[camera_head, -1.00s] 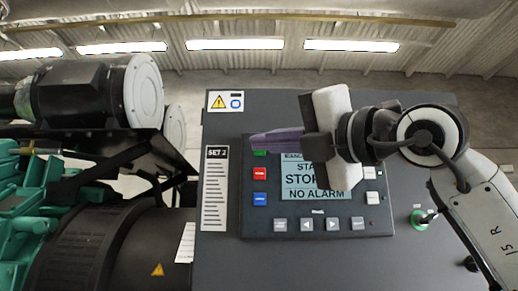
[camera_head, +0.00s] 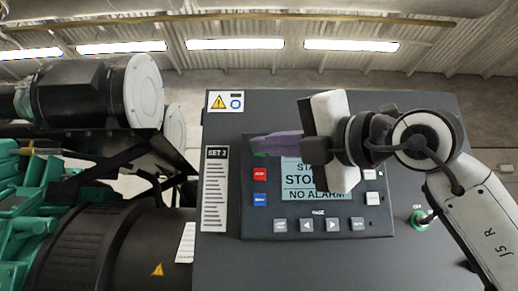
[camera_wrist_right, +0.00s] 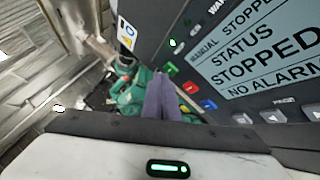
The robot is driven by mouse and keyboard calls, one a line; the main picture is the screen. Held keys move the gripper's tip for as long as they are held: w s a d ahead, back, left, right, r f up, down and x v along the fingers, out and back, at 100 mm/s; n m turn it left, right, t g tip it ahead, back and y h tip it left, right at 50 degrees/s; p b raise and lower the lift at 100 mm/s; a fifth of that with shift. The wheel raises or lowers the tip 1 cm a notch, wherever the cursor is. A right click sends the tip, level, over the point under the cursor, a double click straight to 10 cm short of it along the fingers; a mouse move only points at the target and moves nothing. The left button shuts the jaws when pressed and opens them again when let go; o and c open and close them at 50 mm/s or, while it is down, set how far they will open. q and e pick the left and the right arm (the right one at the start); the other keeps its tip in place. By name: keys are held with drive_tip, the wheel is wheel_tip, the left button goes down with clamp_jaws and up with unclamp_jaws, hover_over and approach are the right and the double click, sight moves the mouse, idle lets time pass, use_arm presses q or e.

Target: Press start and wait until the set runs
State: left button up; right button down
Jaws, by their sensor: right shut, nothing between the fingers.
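The SET 2 control panel (camera_head: 380,226) faces me. Its screen (camera_head: 302,181) reads STOPPED and NO ALARM; the wrist view shows the screen (camera_wrist_right: 262,60) with STATUS STOPPED. The green button (camera_head: 260,154) sits at the upper left of the keypad, partly hidden by my right gripper's fingers. It also shows in the wrist view (camera_wrist_right: 170,69), just beyond the fingertips. My right gripper (camera_head: 255,143) is shut and empty, its purple fingers pointing left at the green button; I cannot tell whether they touch it. My left gripper is not in view.
A red button (camera_head: 260,174) and a blue button (camera_head: 260,199) lie below the green one. A green-based key switch (camera_head: 420,219) is at the right. The teal and black engine (camera_head: 95,240) stands left of the panel.

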drive_tip(key=shift+w, duration=0.45)
idle(0.6)
drive_tip(key=shift+s, duration=0.1)
drive_tip(key=shift+s+b, duration=0.6)
drive_tip(key=shift+s, duration=0.2)
drive_tip(key=s+b, duration=0.3)
drive_tip(key=s, duration=0.3)
drive_tip(key=shift+b, duration=0.35)
idle(0.7)
